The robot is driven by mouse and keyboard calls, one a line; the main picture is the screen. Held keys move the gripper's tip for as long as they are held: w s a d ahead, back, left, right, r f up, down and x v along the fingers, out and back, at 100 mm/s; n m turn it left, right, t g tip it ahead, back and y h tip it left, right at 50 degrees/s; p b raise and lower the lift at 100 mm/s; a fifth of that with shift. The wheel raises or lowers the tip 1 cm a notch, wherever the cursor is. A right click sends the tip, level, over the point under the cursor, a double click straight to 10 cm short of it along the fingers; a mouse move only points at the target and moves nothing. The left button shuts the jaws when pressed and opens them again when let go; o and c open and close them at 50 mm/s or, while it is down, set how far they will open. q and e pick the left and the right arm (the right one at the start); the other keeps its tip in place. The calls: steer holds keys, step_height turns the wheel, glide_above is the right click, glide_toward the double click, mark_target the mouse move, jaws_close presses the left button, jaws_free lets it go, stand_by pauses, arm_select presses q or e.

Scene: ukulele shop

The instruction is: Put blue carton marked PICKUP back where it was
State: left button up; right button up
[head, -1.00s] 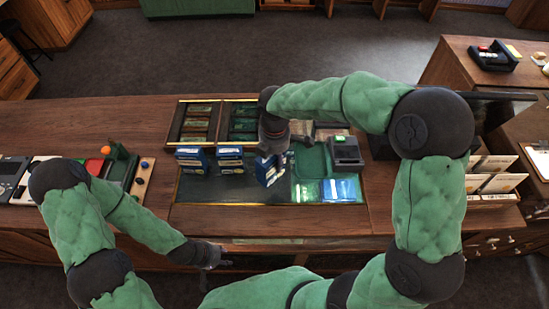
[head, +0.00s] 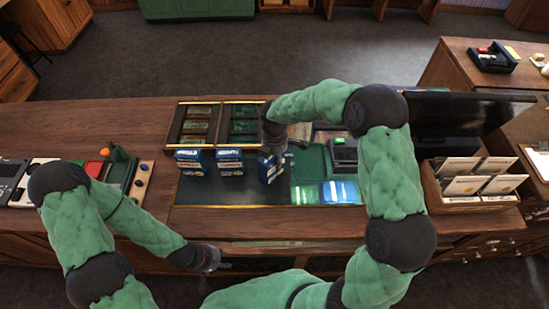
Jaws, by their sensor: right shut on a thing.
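Several blue cartons stand on the dark mat (head: 235,193) on the counter. One carton (head: 191,160) is at the left and another (head: 229,161) is beside it. My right gripper (head: 273,146) is shut on a third blue carton (head: 269,170), to the right of those two. The gripper partly hides its top, and I cannot read its marking or tell whether it touches the mat. My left gripper (head: 208,258) is low at the counter's front edge, away from the cartons. Its fingers are too small and dark to judge.
Two dark trays with compartments, a left one (head: 180,123) and a right one (head: 262,108), lie behind the cartons. A black card device (head: 344,150) and blue and green packets (head: 340,192) are to the right. A box of cards (head: 455,203) stands further right. The mat's front is clear.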

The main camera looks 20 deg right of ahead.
steer(key=shift+f, duration=0.1)
steer(key=o, duration=1.5)
step_height(320, 180, up, 12)
steer(key=shift+r+p, duration=0.2)
steer(key=shift+p, duration=0.1)
